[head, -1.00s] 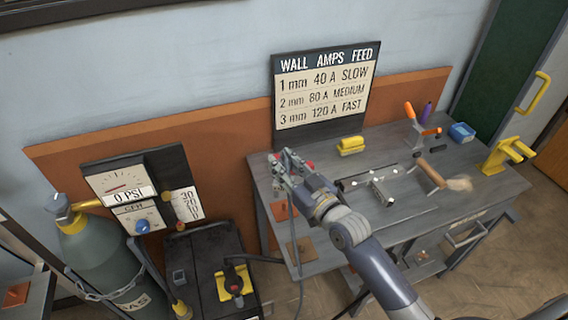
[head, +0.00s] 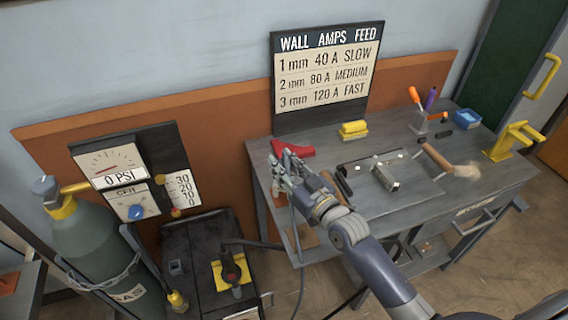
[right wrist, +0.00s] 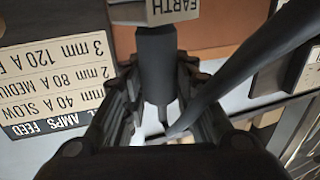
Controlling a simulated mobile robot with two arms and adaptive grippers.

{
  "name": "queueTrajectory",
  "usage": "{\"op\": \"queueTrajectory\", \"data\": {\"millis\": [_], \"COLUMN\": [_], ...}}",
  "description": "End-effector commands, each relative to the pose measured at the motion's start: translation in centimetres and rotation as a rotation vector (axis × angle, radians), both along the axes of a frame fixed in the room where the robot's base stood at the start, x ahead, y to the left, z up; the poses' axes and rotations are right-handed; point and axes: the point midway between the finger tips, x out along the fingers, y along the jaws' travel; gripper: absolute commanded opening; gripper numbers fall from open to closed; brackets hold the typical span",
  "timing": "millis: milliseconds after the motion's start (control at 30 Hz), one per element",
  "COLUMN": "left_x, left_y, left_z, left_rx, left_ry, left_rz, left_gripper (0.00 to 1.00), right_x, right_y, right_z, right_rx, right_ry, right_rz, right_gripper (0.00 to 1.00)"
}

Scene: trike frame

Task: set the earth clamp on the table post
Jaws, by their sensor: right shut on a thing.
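My right gripper (head: 287,172) is over the left end of the workbench (head: 405,205) in the head view. In the right wrist view its fingers (right wrist: 160,125) are shut on the earth clamp (right wrist: 157,65), a dark cylindrical piece below a grey block lettered EARTH. A thick dark cable (right wrist: 235,72) runs past it to the upper right. In the head view the clamp is mostly hidden by the gripper. I cannot make out the table post, or whether the clamp touches anything. My left gripper is not in view.
A yellow block (head: 353,130), a metal piece (head: 385,177), a brush (head: 452,166) and a yellow stand (head: 512,142) are farther right. A gas cylinder (head: 95,240) and dark welder (head: 205,250) stand left of the bench.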

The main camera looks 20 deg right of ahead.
Motion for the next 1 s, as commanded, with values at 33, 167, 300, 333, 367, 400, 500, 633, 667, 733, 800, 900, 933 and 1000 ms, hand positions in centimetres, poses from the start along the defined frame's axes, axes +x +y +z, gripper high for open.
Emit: {"op": "queueTrajectory", "data": {"millis": [33,167,300,333,367,400,500,633,667,733,800,900,933,1000], "left_x": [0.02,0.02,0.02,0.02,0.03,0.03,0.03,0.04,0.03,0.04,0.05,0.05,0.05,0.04], "left_y": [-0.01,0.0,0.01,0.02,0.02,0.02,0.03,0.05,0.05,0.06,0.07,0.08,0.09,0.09], "left_z": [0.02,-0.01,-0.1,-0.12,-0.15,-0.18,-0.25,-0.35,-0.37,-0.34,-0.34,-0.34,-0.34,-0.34], "left_rx": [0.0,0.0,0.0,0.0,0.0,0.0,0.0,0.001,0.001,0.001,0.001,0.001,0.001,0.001], "left_ry": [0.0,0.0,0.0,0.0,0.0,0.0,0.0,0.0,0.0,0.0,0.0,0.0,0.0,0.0], "left_rz": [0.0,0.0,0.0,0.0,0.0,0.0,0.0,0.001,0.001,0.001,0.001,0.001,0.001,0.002], "left_gripper": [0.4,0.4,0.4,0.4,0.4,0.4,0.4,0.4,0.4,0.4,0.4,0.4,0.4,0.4], "right_x": [0.02,0.02,0.02,0.02,0.02,0.02,0.02,0.02,0.02,0.02,0.02,0.01,0.01,0.01], "right_y": [0.0,0.0,0.0,0.0,0.0,0.01,0.01,0.01,0.01,0.01,0.01,0.0,-0.01,0.0], "right_z": [0.17,0.13,-0.03,-0.08,-0.13,-0.19,-0.34,-0.53,-0.58,-0.55,-0.57,-0.6,-0.62,-0.64], "right_rx": [0.001,0.001,0.001,0.001,0.001,0.001,0.001,0.001,0.001,0.001,0.001,0.001,0.001,0.001], "right_ry": [-0.004,-0.003,-0.003,-0.003,-0.003,-0.003,-0.004,-0.004,-0.004,-0.004,-0.003,-0.002,-0.002,-0.002], "right_rz": [0.0,0.0,0.0,0.0,0.0,0.0,0.0,0.0,0.0,0.0,0.0,0.0,0.0,0.0], "right_gripper": [0.03,0.03,0.03,0.03,0.03,0.03,0.03,0.03,0.03,0.36,0.5,0.5,0.5,0.5]}}
